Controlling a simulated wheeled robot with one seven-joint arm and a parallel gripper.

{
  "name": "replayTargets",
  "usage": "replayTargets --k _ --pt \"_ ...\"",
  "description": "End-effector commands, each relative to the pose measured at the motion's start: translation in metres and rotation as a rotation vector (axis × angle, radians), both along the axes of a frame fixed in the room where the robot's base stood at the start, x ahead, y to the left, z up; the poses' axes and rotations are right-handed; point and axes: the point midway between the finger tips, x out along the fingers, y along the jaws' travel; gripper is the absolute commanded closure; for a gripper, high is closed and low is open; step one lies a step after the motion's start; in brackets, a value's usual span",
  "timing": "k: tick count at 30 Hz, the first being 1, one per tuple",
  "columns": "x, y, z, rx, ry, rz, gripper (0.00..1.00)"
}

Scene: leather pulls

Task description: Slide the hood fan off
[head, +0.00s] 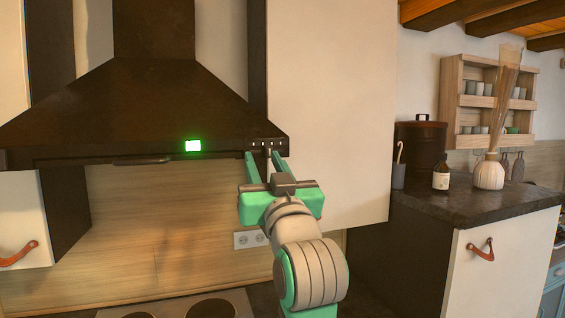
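The dark brown hood (140,110) hangs on the wall at the left and middle. A small control strip with several pale marks (266,143) sits at the right end of that band. My gripper (264,158) is raised just below and in front of this strip. Its two green fingers are apart, one on each side of a small light piece under the strip. I cannot tell whether the fingers touch it.
A cooktop (185,307) lies below the hood. A tall cream cabinet panel (330,110) stands right beside the gripper. A wall socket (250,239) is behind my arm. The dark counter (470,203) at the right holds a vase (488,173), a bottle (441,178) and a brown canister (420,145).

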Motion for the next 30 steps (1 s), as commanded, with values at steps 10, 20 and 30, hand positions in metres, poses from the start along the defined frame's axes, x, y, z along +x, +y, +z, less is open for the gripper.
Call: replayTargets --k 10,20,30 --pt "-0.023 0.011 0.001 -0.007 -0.022 0.026 0.7" --pt "-0.079 -0.015 -0.026 0.0 -0.011 0.006 0.7" --pt "-0.102 -0.024 -0.037 0.002 -0.006 0.001 0.7"
